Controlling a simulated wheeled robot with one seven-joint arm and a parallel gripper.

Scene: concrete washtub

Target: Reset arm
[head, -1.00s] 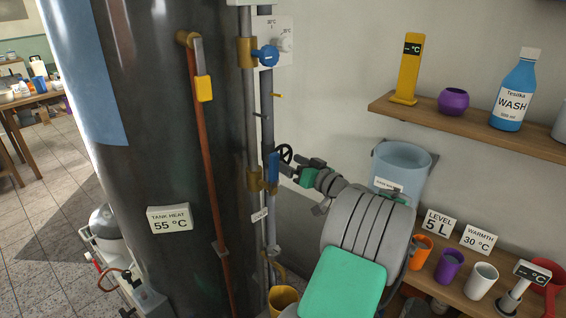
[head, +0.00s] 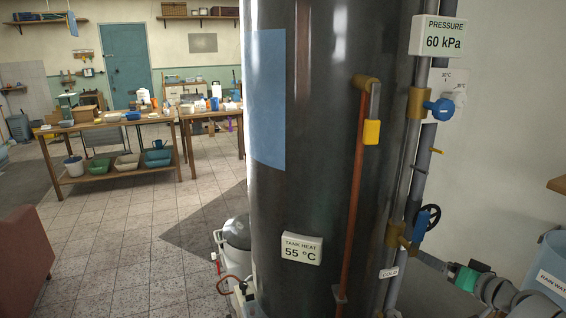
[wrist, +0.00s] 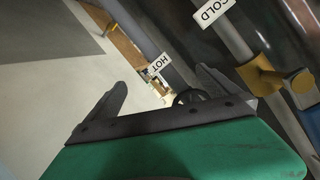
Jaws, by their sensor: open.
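My gripper (head: 464,271) shows at the lower right of the head view, on my grey arm with a green part. It is to the right of the pipes beside the tank. In the wrist view my gripper (wrist: 163,92) has its two dark fingers spread wide with nothing held between them. A dark handwheel (wrist: 190,97) shows beyond the fingers, partly hidden by the right one. Most of my arm is outside the head view.
A tall dark tank (head: 310,150) fills the middle, with pipes, a blue valve handle (head: 440,108) and a black handwheel (head: 430,216) on its right. A bucket (head: 552,265) stands at the right edge. Work tables (head: 120,122) stand behind at left. Tiled floor (head: 125,235) is open at left.

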